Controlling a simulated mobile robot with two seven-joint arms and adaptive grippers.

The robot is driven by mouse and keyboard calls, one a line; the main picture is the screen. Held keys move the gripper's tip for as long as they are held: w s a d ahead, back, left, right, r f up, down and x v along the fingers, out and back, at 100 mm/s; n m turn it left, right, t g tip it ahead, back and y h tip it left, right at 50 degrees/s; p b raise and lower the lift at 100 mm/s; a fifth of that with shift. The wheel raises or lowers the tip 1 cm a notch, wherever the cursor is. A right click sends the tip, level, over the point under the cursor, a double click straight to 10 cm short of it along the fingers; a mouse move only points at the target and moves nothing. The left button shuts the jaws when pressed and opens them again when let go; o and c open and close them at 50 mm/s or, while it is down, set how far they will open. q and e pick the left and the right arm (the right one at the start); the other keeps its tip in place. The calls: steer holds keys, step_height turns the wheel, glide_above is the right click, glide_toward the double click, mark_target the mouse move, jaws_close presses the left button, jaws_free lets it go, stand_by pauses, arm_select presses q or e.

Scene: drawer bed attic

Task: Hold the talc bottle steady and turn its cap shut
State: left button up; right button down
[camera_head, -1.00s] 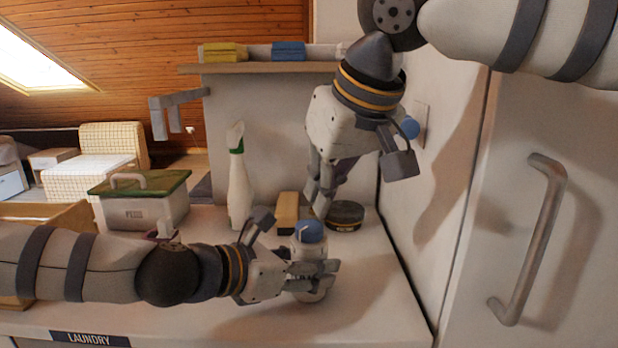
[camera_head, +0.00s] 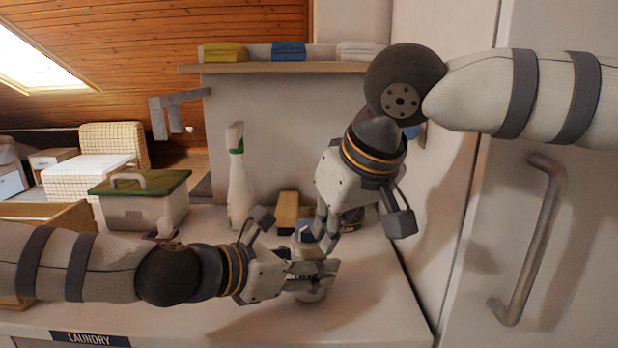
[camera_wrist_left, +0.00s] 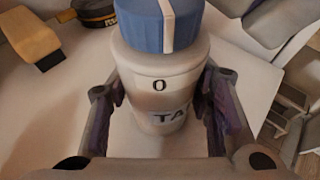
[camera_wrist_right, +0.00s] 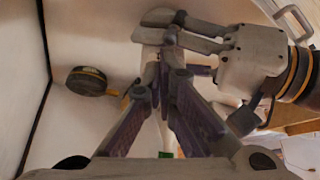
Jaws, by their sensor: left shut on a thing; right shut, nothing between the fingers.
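The white talc bottle (camera_head: 313,295) stands upright on the counter, with its blue cap (camera_head: 303,229) on top. My left gripper (camera_head: 318,279) is shut around the bottle's body. There the cap (camera_wrist_left: 145,28) has a white stripe, slightly right of the "0". My right gripper (camera_head: 324,243) is shut and empty, pointing down close beside the cap. In the right wrist view its fingers (camera_wrist_right: 163,62) meet and the cap is hidden.
A green-lidded box (camera_head: 145,205) is at the left. A cabinet door with a handle (camera_head: 535,245) borders the right. The front right counter is clear.

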steer(key=shift+w+a, duration=0.2)
steer(key=shift+w, duration=0.05)
stand_by(0.6)
steer(key=shift+s+a, duration=0.15)
steer(key=shift+a, duration=0.1)
stand_by(0.4)
steer(key=shift+s, duration=0.1)
steer(key=shift+s+d, duration=0.15)
steer(key=shift+s, duration=0.1)
step_height(320, 180, up, 6)
step_height(320, 180, down, 6)
steer(key=shift+w+d, duration=0.25)
stand_by(0.7)
steer(key=shift+w+a, duration=0.2)
steer(key=shift+w, duration=0.05)
stand_by(0.6)
steer(key=shift+s+a, duration=0.1)
steer(key=shift+a, duration=0.05)
stand_by(0.5)
